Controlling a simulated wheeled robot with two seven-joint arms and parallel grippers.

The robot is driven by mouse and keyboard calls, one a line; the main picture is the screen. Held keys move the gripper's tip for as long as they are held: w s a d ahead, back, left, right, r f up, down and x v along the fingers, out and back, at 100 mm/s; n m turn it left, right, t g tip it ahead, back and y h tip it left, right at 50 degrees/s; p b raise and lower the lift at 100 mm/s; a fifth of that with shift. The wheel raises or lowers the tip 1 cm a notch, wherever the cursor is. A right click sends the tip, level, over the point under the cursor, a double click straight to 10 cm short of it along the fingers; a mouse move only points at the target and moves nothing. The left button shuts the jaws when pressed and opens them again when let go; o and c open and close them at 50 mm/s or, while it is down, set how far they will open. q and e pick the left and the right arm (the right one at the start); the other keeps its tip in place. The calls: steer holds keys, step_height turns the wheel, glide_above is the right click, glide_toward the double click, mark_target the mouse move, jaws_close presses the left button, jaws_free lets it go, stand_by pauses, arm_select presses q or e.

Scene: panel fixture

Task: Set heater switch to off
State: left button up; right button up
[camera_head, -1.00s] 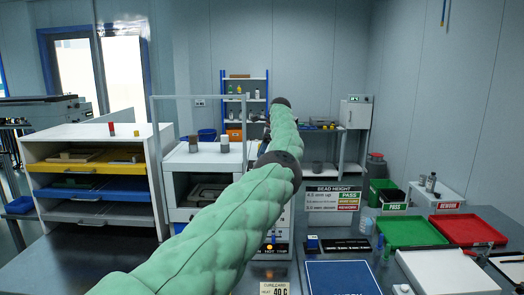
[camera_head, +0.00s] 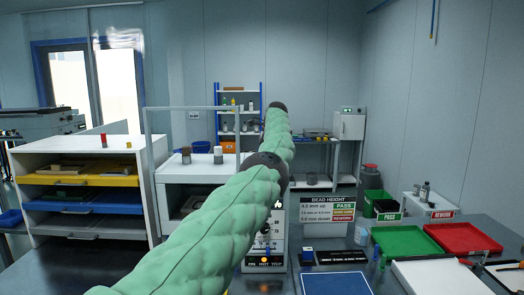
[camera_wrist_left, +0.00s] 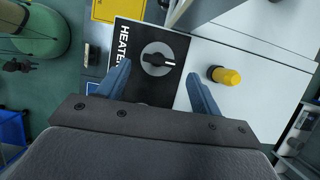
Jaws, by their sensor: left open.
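The heater switch (camera_wrist_left: 158,60) is a round grey dial with a black knob, on a black plate lettered HEATER in the left wrist view. A white mark on the knob points to the right in that view. My left gripper (camera_wrist_left: 158,70) is open, its two blue fingers on either side of the dial in the picture. I see no contact with the knob. In the head view my green-sleeved left arm hides the gripper and most of the panel (camera_head: 265,263); the switch cannot be made out there. My right gripper is not in view.
A yellow button (camera_wrist_left: 226,76) sits on the white panel right of the switch in the wrist view. In the head view a bead height sign (camera_head: 327,212), green tray (camera_head: 405,241) and red tray (camera_head: 463,238) stand to the right. A drawer rack (camera_head: 85,155) stands left.

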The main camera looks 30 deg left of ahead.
arm_select(q)
steer(key=p+v, duration=0.1)
steer(key=v, duration=0.3)
steer(key=shift+d+r, duration=0.15)
steer(key=shift+r, duration=0.2)
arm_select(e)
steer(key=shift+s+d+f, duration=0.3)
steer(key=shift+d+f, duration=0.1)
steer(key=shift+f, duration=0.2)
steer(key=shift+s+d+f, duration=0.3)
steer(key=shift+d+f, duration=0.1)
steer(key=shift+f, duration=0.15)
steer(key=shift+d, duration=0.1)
